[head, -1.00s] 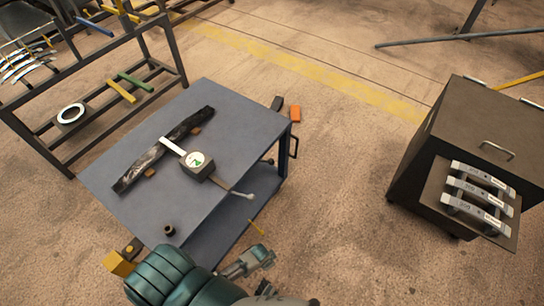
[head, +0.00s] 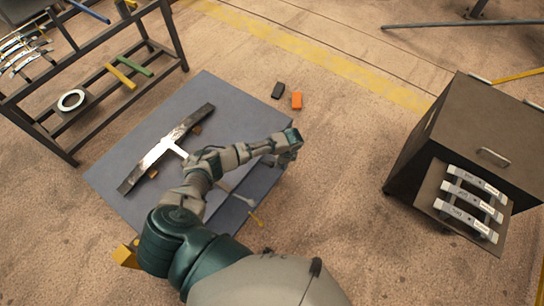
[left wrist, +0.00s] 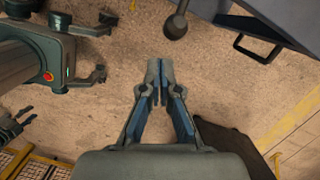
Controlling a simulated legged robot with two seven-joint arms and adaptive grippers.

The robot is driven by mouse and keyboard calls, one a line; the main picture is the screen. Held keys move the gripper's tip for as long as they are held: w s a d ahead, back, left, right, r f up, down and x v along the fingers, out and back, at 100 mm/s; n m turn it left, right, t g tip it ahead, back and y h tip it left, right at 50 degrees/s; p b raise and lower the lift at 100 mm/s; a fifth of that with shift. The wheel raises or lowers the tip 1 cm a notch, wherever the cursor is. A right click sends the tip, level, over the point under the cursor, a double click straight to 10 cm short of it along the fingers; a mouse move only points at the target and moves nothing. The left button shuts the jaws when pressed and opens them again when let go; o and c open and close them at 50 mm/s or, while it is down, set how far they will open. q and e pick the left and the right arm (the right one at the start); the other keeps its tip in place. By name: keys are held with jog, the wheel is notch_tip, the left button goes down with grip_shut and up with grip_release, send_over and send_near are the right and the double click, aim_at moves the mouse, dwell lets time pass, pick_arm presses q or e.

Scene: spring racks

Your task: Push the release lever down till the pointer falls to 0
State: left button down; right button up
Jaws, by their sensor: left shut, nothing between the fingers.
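The lever's round knob (head: 250,202) shows beside my left forearm in the head view; its dark ball (left wrist: 176,25) is at the top of the left wrist view. My left gripper (head: 295,140) reaches across the table's right end. In the left wrist view its fingers (left wrist: 160,75) are shut and empty, apart from the ball and over floor. My left arm hides the gauge's dial and pointer in the head view. The gauge's pale arm (head: 174,147) still shows against the dark spring bar (head: 140,175). My right gripper (left wrist: 100,50) is open and empty at the wrist view's left.
The blue-grey table (head: 115,165) carries the bar. Its edge has a black handle (left wrist: 257,48). An orange block (head: 297,100) and a black block (head: 278,90) lie beyond it.

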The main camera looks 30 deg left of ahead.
aim_at(273, 164)
pick_arm(q)
jog(key=r, duration=0.1)
jog(key=w+a+r, duration=0.1)
jog(key=shift+w+a+r, duration=0.2)
jog(key=shift+a+r, duration=0.05)
jog(key=shift+r, duration=0.15)
jog(key=shift+f, duration=0.1)
jog(key=b+x, duration=0.6)
jog(key=shift+s+a+f, duration=0.1)
jog(key=shift+a+f, duration=0.1)
jog(key=shift+a, duration=0.2)
jog(key=shift+f+b, duration=0.25)
jog(key=shift+b, duration=0.2)
jog(key=shift+d+r, duration=0.1)
